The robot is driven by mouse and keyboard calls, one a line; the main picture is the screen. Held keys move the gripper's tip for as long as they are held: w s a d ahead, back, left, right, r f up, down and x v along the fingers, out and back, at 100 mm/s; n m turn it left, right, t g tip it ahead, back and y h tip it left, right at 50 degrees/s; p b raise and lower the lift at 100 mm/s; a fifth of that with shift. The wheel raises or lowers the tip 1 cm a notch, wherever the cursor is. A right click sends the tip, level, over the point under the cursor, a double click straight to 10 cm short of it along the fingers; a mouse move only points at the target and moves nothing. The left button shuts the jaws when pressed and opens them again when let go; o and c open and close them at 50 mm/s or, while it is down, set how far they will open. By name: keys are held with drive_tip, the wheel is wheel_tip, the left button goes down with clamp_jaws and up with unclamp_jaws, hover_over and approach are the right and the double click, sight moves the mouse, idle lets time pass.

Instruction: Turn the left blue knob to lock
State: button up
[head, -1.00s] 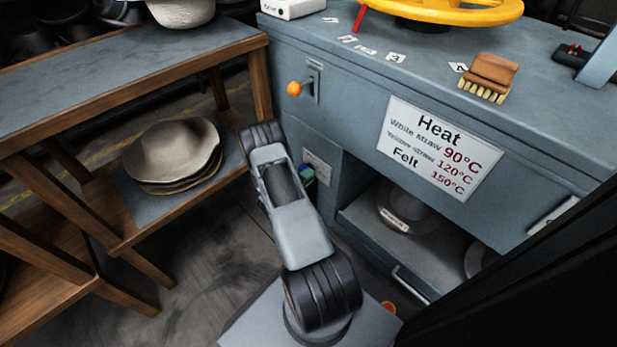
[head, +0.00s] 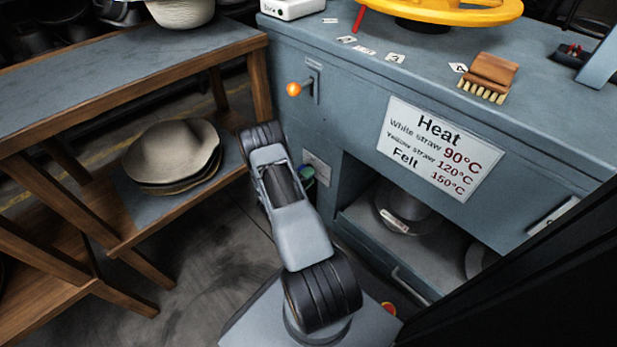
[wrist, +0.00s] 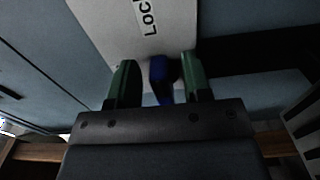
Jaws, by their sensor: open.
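The blue knob (wrist: 161,80) shows in the wrist view, in front of a pale plate (wrist: 112,28) with a label reading "LOC", the rest of it cut off. My gripper (wrist: 158,78) is open, with one green finger on each side of the knob. A narrow gap shows between the knob and each finger. In the head view my arm hides the knob, and only a bit of a green finger of my gripper (head: 307,174) shows beside the grey cabinet (head: 330,130).
An orange-tipped lever (head: 294,89) sticks out of the cabinet above my arm. A wooden shelf table (head: 130,95) with stacked hats (head: 172,152) stands to the left. The cabinet's open bay (head: 365,215) is at the right.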

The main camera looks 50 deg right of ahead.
drive_tip(key=w+a+p, duration=0.1)
drive_tip(key=a+p, duration=0.2)
drive_tip(key=a, duration=1)
drive_tip(key=shift+a+p, duration=0.3)
drive_tip(key=shift+a, duration=0.1)
drive_tip(key=s+a+r+m+g+y+p, duration=0.1)
drive_tip(key=a+r+g+y+p, duration=0.15)
drive_tip(key=r+p, duration=0.95)
drive_tip(key=s+a+r+m+g+y+p, duration=0.1)
drive_tip(key=a+r+m+g+y+p, duration=0.2)
drive_tip(key=r, duration=1.7)
drive_tip(key=s+a+r+n+t+y+p, duration=0.1)
drive_tip(key=s+a+r+t+y+p, duration=0.1)
drive_tip(key=r+p, duration=0.5)
drive_tip(key=s+a+r+n+t+y+p, duration=0.2)
drive_tip(key=a+r+t+y+p, duration=0.3)
drive_tip(key=r, duration=1.2)
drive_tip(key=s+a+r+n+t+y+p, duration=0.2)
drive_tip(key=a+r+y+p, duration=0.3)
drive_tip(key=r, duration=0.7)
drive_tip(key=s+a+t+p, duration=0.1)
drive_tip(key=a+p, duration=0.1)
drive_tip(key=p, duration=0.2)
drive_tip(key=shift+a+y, duration=0.15)
drive_tip(key=shift+y, duration=0.2)
